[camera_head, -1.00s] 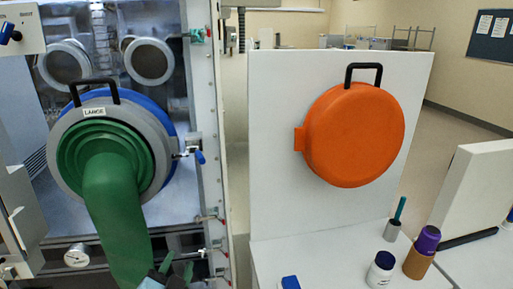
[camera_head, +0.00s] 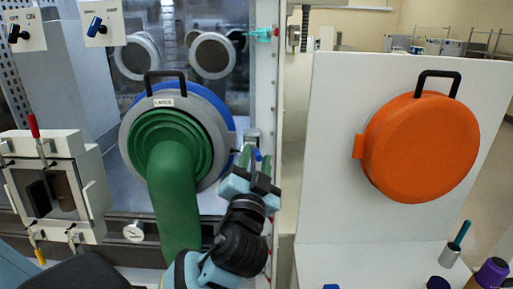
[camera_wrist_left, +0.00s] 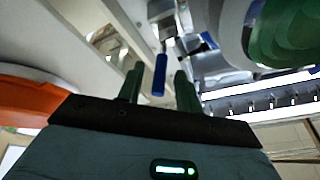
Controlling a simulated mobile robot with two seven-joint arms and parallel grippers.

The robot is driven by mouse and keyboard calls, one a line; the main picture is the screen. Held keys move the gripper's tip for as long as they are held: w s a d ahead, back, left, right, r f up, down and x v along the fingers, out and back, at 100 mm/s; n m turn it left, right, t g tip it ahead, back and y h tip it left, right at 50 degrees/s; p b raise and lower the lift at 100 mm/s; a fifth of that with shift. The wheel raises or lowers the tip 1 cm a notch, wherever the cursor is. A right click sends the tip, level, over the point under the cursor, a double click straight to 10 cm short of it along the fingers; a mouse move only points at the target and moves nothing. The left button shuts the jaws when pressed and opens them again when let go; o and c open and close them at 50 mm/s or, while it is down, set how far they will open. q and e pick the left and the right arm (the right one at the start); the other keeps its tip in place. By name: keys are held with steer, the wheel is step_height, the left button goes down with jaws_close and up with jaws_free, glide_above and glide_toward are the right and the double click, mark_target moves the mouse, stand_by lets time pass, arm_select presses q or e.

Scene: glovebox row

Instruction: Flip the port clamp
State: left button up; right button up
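The port clamp, a metal latch with a blue handle (camera_head: 257,155), is at the right edge of the grey and blue port ring (camera_head: 222,112). Its handle (camera_wrist_left: 160,74) hangs down in the left wrist view, with the metal part above it. My left gripper (camera_head: 256,161) is just below and in front of the clamp and partly hides it. In the left wrist view its two green fingers (camera_wrist_left: 159,84) are apart, with the blue handle showing in the gap between them. I cannot tell whether they touch it. My right gripper is not in view.
A long green glove (camera_head: 172,190) hangs from the port beside my left arm. An orange round cover (camera_head: 420,148) is on a white panel (camera_head: 335,130) to the right. A small box with a red-handled lever (camera_head: 35,128) is at left.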

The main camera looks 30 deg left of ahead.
arm_select(q)
steer(key=shift+x, duration=1.8)
jaws_close()
